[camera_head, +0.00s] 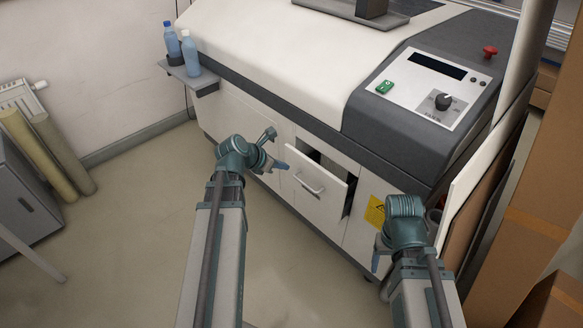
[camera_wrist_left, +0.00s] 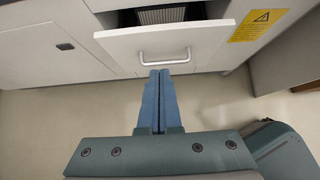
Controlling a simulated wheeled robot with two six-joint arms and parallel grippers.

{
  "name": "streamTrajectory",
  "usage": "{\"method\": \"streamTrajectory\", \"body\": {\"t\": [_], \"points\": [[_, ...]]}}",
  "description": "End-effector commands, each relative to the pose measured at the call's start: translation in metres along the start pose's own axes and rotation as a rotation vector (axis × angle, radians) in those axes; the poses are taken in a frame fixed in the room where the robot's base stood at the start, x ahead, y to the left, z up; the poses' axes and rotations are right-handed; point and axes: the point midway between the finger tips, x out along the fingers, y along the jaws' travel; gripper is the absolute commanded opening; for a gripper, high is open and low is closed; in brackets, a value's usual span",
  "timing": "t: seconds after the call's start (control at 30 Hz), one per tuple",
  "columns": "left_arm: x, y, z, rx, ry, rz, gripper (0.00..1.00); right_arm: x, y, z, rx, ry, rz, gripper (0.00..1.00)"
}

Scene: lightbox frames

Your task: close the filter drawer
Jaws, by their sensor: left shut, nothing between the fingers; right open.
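The filter drawer (camera_head: 315,183) is a white-fronted drawer with a curved handle (camera_head: 309,185), low in the side of the big machine. It stands partly pulled out, with a dark gap behind its front. The left wrist view shows the drawer front (camera_wrist_left: 113,45), the handle (camera_wrist_left: 165,57) and a dark grille inside. My left gripper (camera_head: 284,165) is shut and empty, left of the drawer front; in the wrist view its fingertips (camera_wrist_left: 160,74) point at the handle's lower edge, contact unclear. My right gripper is at the lower right of the head view, its fingers mostly hidden behind its wrist (camera_head: 405,208).
The white and grey machine (camera_head: 285,50) has a control panel (camera_head: 430,85) with a red knob (camera_head: 490,51). Blue bottles (camera_head: 189,50) stand on a side shelf (camera_head: 196,80). Cardboard boxes (camera_head: 540,200) crowd the right. The floor (camera_head: 130,220) at left is open.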

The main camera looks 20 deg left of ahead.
Motion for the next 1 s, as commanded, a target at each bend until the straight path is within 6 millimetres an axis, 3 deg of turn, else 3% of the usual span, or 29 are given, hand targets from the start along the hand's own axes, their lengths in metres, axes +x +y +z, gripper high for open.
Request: {"method": "streamTrajectory", "body": {"t": [0.2, 0.47, 0.7, 1.0], "points": [[0.049, 0.001, -0.005, 0.003, 0.002, -0.002, 0.0, 0.037, -0.004, -0.002, 0.0, 0.0, 0.0, 0.68], [0.096, 0.001, -0.004, 0.002, 0.002, -0.002, 0.0, 0.07, -0.006, -0.004, -0.001, 0.0, 0.002, 0.68], [0.111, 0.001, 0.022, 0.001, 0.002, -0.001, 0.0, 0.062, -0.005, -0.004, -0.001, 0.0, 0.002, 0.68], [0.117, 0.0, 0.028, 0.0, 0.002, 0.0, 0.0, 0.062, -0.005, -0.004, -0.001, 0.0, 0.002, 0.68]]}}
